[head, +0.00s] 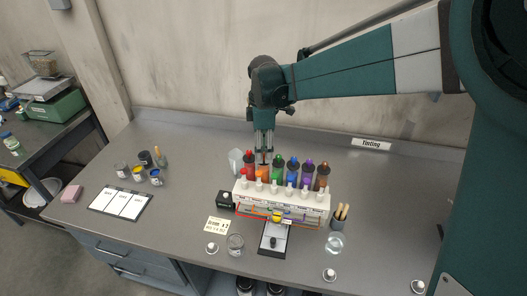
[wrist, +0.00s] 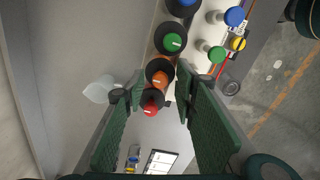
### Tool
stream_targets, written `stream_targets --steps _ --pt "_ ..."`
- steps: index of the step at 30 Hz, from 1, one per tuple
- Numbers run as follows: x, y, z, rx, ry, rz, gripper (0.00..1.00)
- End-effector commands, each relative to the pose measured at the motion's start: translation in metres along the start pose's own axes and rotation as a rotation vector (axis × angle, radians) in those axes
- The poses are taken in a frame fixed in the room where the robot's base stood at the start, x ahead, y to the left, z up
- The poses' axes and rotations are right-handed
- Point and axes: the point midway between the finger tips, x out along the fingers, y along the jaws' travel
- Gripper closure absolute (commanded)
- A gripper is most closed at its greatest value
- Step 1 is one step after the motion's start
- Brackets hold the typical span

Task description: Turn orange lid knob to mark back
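A white rack (head: 290,203) holds a row of dark-collared bottles with coloured lid knobs. The orange lid knob (wrist: 160,78) sits between the red knob (wrist: 151,107) and the green knob (wrist: 173,42) in the wrist view. It carries a short pale mark on its top. In the head view my gripper (head: 264,157) points down over the orange bottle and hides most of it. In the wrist view my gripper (wrist: 152,86) is open, its fingers on either side of the orange and red knobs. I cannot tell whether either finger touches a knob.
A row of smaller coloured caps on white stems, including a green cap (wrist: 217,54), stands in front of the bottles. A brush cup (head: 339,217), a glass beaker (head: 235,245) and a black-and-white pad (head: 274,238) stand near the rack.

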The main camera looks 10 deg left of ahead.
Motion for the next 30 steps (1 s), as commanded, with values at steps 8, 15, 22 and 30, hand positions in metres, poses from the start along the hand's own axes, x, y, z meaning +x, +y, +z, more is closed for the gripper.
stream_targets --steps 8,15,22,30 --pt "-0.014 0.0 0.0 0.0 0.0 0.0 0.72" --pt "-0.046 -0.001 0.0 0.0 0.0 0.0 0.72" --pt "-0.082 0.0 0.0 0.0 0.0 0.0 0.72" --pt "-0.112 0.0 0.0 0.0 0.0 0.0 0.72"
